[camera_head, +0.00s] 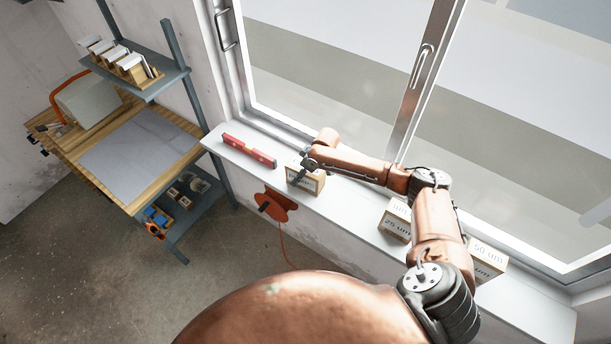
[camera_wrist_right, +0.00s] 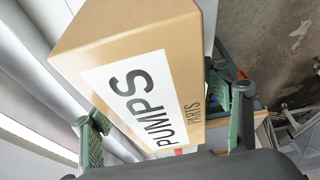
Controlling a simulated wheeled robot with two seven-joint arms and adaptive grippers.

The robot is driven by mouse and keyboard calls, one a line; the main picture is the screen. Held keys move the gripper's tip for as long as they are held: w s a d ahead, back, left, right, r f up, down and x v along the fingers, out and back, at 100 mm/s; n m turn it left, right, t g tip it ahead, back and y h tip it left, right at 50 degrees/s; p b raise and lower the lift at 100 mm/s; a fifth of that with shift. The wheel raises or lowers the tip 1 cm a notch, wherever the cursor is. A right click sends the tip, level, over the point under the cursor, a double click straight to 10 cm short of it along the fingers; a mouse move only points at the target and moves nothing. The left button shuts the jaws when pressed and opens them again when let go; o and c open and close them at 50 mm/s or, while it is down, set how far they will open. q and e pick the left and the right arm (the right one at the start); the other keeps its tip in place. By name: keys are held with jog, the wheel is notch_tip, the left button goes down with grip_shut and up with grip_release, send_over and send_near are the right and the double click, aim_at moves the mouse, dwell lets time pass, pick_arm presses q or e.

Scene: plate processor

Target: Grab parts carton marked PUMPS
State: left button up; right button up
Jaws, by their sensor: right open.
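The parts carton (camera_head: 313,186) is a small tan box on the white window sill, next to the red level. My right gripper (camera_head: 305,168) is at the carton, with the arm reaching in from the right. In the wrist view my right gripper (camera_wrist_right: 165,128) is open, with one finger on each side of the carton. I cannot tell whether either finger touches it. My left gripper is not in view.
The red level (camera_head: 249,150) lies left of the carton on the sill (camera_head: 350,205). Two more boxes, the 25 um box (camera_head: 395,222) and the 50 um box (camera_head: 487,262), stand farther right. The window (camera_head: 340,80) rises behind. A workbench (camera_head: 140,150) with shelves stands at left.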

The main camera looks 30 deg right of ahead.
jog(key=shift+f, duration=0.25)
dwell(0.4)
jog(key=shift+c, duration=0.6)
jog(key=c, duration=1.7)
jog(key=shift+w, duration=0.1)
